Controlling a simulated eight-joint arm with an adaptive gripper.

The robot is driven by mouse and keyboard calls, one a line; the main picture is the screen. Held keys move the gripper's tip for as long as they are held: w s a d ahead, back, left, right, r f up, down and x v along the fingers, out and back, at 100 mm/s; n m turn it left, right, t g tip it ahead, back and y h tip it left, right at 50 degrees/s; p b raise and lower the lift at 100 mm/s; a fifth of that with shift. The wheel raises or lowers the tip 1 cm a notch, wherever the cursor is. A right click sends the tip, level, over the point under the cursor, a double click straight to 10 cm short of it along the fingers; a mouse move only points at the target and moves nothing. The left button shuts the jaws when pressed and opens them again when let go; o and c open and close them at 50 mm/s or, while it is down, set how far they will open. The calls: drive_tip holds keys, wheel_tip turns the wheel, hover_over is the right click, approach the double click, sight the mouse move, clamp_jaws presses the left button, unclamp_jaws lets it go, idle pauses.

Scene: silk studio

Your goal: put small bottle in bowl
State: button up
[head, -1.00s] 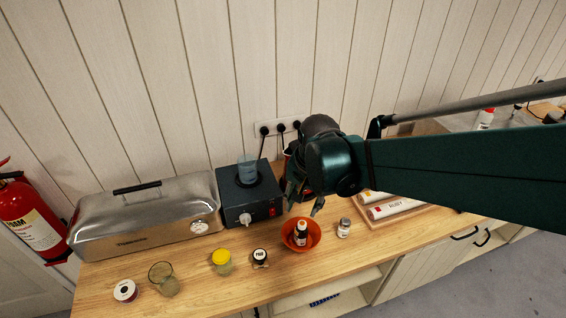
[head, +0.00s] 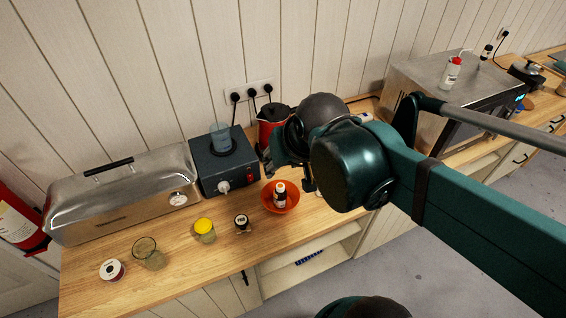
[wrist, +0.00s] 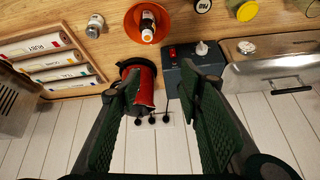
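In the wrist view the bottle (wrist: 148,24) leans in the bowl (wrist: 131,20) at the top edge, beyond my fingertips. My gripper (head: 289,176) is above the counter behind the bowl, partly hidden by my wrist. In the wrist view my gripper (wrist: 160,82) is open, with its two green pads wide apart and nothing held between them.
A red pot (wrist: 145,92) is behind the left finger in the wrist view. A small jar (wrist: 95,25) stands beside the bowl. A black-topped jar (head: 242,222), yellow-lidded jar (head: 204,228) and dark heater box (head: 225,165) are left of the bowl. Rolls (wrist: 50,60) lie in a tray.

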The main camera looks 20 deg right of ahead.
drive_tip(key=shift+s+a+r+n+t, duration=0.25)
drive_tip(key=shift+s+r+n+t, duration=0.35)
drive_tip(key=shift+s+r+n, duration=0.25)
drive_tip(key=shift+o, duration=0.5)
